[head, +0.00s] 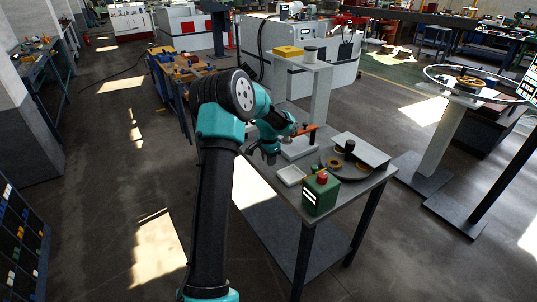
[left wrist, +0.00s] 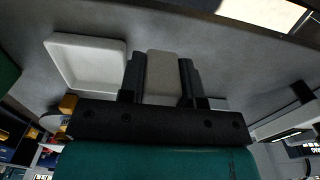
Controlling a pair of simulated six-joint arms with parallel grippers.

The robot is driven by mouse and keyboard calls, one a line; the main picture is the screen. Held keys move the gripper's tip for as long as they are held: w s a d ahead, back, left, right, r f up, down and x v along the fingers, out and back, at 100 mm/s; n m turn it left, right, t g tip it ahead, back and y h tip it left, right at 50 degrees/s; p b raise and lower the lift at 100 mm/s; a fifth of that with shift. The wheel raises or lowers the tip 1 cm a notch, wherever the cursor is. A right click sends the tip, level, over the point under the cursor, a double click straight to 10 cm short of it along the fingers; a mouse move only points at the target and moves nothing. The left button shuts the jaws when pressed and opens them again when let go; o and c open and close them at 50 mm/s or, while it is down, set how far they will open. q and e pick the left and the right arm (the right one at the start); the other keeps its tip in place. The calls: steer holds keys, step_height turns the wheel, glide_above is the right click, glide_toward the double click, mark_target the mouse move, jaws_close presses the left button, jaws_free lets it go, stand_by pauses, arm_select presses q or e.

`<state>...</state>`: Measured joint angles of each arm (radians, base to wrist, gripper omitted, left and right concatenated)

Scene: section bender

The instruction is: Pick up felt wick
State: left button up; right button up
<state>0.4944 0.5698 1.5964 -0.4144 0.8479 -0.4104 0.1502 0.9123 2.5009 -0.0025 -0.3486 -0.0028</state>
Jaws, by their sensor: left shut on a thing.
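In the left wrist view, the felt wick (left wrist: 163,73) is a pale grey-beige block between the two dark fingers of my left gripper (left wrist: 162,82). The fingers press on it from both sides. In the head view, my left gripper (head: 270,156) points down over the near left part of the grey workbench (head: 335,205), and I cannot make out the wick there. A shallow white tray (head: 290,175) lies just right of and nearer than the gripper; it also shows in the left wrist view (left wrist: 88,62), left of the fingers. My right gripper is not in view.
A green box with a red button (head: 320,192) stands at the bench's front edge. Behind it is a dark round plate (head: 347,170) with rings and a post. An orange-handled part (head: 304,131) is close to the right of my wrist. A tall pedestal (head: 318,95) rises behind.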

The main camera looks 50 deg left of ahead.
arm_select(q)
steer(key=s+d, duration=0.6)
steer(key=d, duration=0.1)
steer(key=shift+s+r, duration=0.2)
steer(key=shift+r, duration=0.25)
steer(key=shift+d, duration=0.1)
